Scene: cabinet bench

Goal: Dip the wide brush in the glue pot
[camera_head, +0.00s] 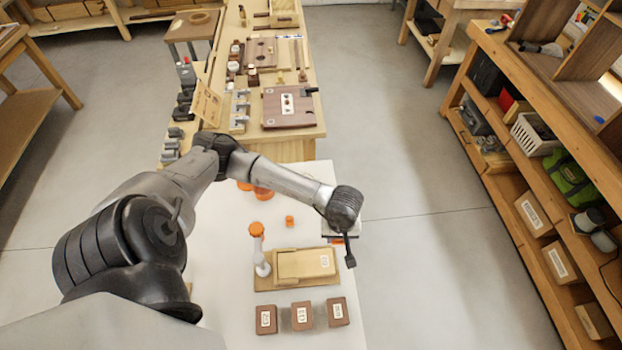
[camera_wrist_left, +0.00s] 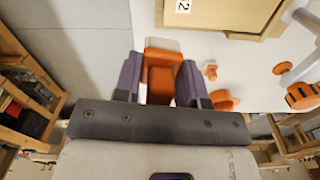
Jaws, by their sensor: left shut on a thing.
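My left gripper (camera_wrist_left: 160,88) is shut on a broad orange piece (camera_wrist_left: 160,80), seemingly the wide brush, with a pale edge beyond it. In the head view the gripper (camera_head: 340,238) is over the right edge of the white table, mostly hidden by my wrist. Orange round pots (camera_head: 263,193) stand left of it, partly behind my arm; an orange pot also shows in the left wrist view (camera_wrist_left: 222,100). I cannot tell which is the glue pot. My right gripper is out of view.
A wooden box (camera_head: 305,265) lies on a board below the gripper, with labelled brown blocks (camera_head: 303,315) in front. A small orange piece (camera_head: 290,221) sits on the white table (camera_head: 215,260). A cluttered bench (camera_head: 300,150) is behind; shelves (camera_head: 540,180) stand right.

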